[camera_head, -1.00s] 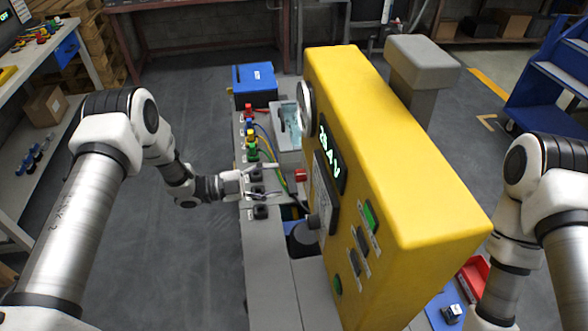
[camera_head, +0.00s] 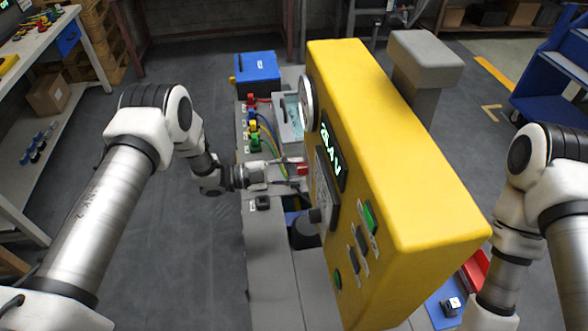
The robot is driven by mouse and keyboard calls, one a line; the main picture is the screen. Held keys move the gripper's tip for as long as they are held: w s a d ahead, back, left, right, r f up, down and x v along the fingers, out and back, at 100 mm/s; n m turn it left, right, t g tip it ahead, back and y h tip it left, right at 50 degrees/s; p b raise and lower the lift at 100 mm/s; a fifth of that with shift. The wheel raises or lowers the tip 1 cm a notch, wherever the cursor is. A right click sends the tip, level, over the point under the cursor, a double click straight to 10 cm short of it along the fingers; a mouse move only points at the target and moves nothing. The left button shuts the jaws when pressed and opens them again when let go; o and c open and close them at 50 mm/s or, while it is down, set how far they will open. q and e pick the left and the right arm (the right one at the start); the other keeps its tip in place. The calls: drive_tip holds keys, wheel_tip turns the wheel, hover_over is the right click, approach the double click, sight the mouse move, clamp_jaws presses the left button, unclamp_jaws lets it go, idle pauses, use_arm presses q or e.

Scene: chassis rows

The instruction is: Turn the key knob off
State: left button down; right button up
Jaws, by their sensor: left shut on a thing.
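A small red knob (camera_head: 302,170), which appears to be the key knob, sticks out from the left face of the yellow cabinet (camera_head: 405,180). My left gripper (camera_head: 300,172) reaches it from the left across the grey bench. Its two fingers lie on either side of the red knob and are shut on it. The fingers hide part of the knob, so I cannot tell which way it is turned. The lit display (camera_head: 331,150) on the same face shows green characters. My right arm shows at the right edge, but its gripper is not in view.
The same cabinet face carries a round gauge (camera_head: 306,103), a green switch (camera_head: 370,217) and black switches. A black knob (camera_head: 263,203) sits on the grey bench below my left gripper. Coloured plugs with cables (camera_head: 254,142) and a blue box (camera_head: 257,73) lie farther back.

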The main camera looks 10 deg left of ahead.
use_arm(q)
drive_tip(key=shift+s+d+f+n+b, duration=0.1)
drive_tip(key=shift+n+b, duration=1.35)
drive_tip(key=shift+n, duration=1.5)
drive_tip(key=shift+s+n+b, duration=0.1)
drive_tip(key=shift+n+b, duration=1.3)
drive_tip(key=shift+n, duration=1.55)
drive_tip(key=c, duration=0.8)
unclamp_jaws()
drive_tip(key=shift+w, duration=0.1)
drive_tip(key=shift+o, duration=0.2)
